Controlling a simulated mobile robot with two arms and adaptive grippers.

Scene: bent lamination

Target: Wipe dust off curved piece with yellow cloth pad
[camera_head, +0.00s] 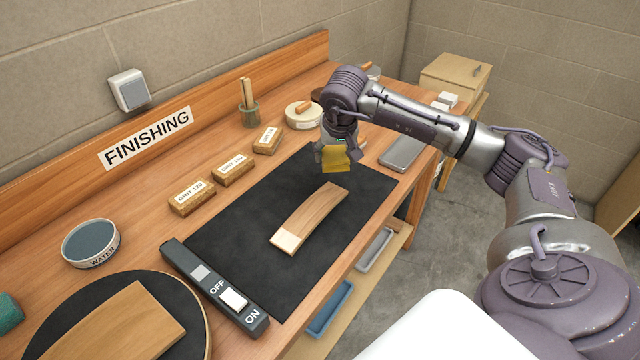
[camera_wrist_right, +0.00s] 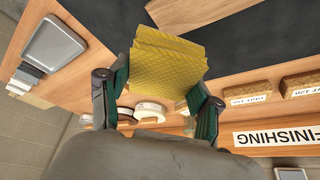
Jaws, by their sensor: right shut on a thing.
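The curved wooden piece (camera_head: 312,215) lies on the black mat (camera_head: 225,243) in the head view, with a paler near end. Part of it shows at the top edge of the right wrist view (camera_wrist_right: 190,10). My right gripper (camera_head: 334,150) is shut on the yellow cloth pad (camera_head: 336,159), which hangs from its fingers. The pad fills the middle of the right wrist view (camera_wrist_right: 168,65), between the two fingers. Pad and gripper appear above the mat, beyond the far end of the piece and apart from it. Dust is too fine to make out. My left gripper is not in view.
A switch box (camera_head: 214,285) marked OFF and ON lies at the mat's near left edge. Sanding blocks (camera_head: 232,168) with grit labels line the mat's left side. A water bowl (camera_head: 90,243) and a round black disc (camera_head: 65,310) with a wooden board stand left. A grey tray (camera_head: 401,152) lies at right.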

